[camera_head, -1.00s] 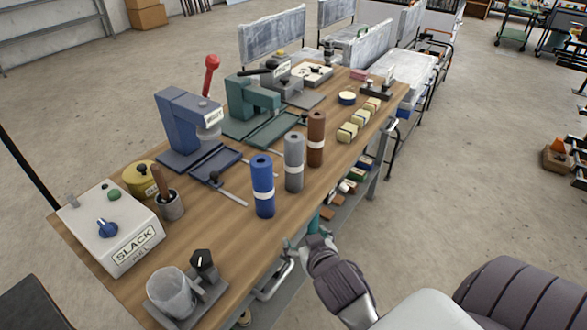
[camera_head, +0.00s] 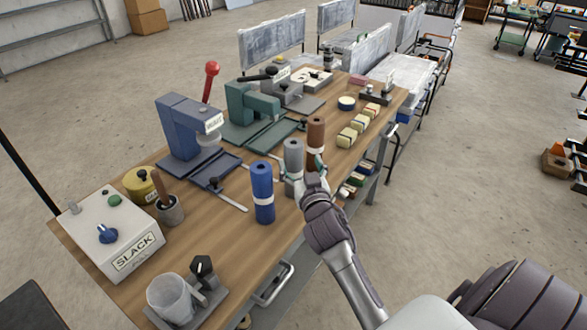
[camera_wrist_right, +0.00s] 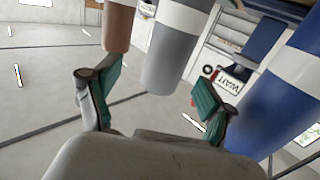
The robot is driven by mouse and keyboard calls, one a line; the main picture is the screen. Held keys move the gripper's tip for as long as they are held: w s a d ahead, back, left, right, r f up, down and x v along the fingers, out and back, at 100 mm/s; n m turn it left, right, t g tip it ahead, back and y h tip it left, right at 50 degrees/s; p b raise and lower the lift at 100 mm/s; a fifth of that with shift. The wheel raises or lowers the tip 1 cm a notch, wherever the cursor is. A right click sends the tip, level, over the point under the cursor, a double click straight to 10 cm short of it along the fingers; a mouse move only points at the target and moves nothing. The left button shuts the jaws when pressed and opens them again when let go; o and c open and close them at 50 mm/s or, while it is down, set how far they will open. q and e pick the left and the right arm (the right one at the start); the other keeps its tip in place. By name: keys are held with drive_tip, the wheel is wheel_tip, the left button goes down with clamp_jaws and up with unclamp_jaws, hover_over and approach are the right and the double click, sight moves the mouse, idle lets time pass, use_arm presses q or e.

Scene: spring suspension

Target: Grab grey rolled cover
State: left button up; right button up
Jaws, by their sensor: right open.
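The grey rolled cover (camera_head: 293,155) stands upright on the wooden table between a blue roll (camera_head: 263,190) and a brown roll (camera_head: 316,132). Each roll has a pale band. My right gripper (camera_head: 303,173) is open at the near side of the grey roll, partly hiding its lower part. In the right wrist view, the grey roll (camera_wrist_right: 174,55) lies ahead, between the two green-padded fingers (camera_wrist_right: 157,90) across the picture. The brown roll (camera_wrist_right: 120,24) is close to the left finger and the blue roll (camera_wrist_right: 285,90) is beyond the right finger. I cannot tell whether the fingers touch any roll.
Blue (camera_head: 188,125) and green (camera_head: 252,103) presses stand behind the rolls. Several small yellow blocks (camera_head: 348,137) lie farther right. The table's front edge lies beneath my right arm.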

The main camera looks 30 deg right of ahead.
sight(296, 158)
drive_tip(key=x, duration=0.3)
drive_tip(key=p+x, duration=0.1)
drive_tip(key=x, duration=0.1)
drive_tip(key=shift+w+a+r, duration=0.1)
drive_tip(key=shift+a+r, duration=0.15)
drive_tip(key=shift+a, duration=0.1)
clamp_jaws()
